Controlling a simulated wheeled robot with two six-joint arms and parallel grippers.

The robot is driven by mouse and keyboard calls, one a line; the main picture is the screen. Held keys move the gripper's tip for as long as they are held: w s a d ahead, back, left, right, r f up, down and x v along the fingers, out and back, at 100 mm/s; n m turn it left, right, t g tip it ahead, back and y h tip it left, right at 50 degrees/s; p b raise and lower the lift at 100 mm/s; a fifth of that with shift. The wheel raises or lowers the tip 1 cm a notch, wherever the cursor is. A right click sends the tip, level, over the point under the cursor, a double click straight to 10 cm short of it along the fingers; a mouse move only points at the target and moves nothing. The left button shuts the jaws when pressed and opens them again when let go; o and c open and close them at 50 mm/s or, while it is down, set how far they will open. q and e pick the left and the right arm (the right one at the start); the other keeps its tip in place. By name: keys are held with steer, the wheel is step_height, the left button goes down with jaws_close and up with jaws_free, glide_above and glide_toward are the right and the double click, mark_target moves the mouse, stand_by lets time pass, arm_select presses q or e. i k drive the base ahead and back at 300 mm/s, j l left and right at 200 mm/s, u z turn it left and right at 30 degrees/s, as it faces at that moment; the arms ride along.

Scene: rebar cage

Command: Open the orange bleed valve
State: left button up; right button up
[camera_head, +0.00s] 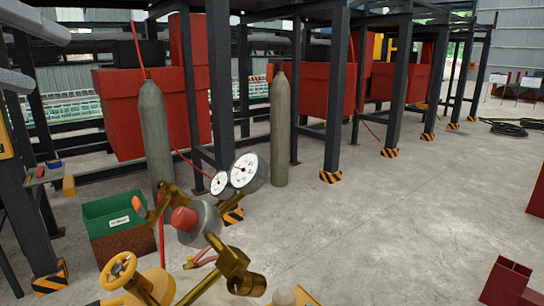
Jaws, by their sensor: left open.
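A brass fitting stands in the lower middle in the head view. Its short brass arm ends in an orange handle (138,204), which I take to be the bleed valve. Beside it is a grey regulator body (205,232) with a red-orange knob (184,218) and two white-faced gauges (243,170). A yellow handwheel (118,270) sits lower left. The right gripper does not show.
A green and brown bin (112,222) stands behind the valve. Two grey gas cylinders (279,130) stand upright against a dark steel frame (338,90) with striped feet. A dark red steel piece (505,280) is at lower right.

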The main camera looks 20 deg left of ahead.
mark_target(136, 202)
steer(key=k, duration=1)
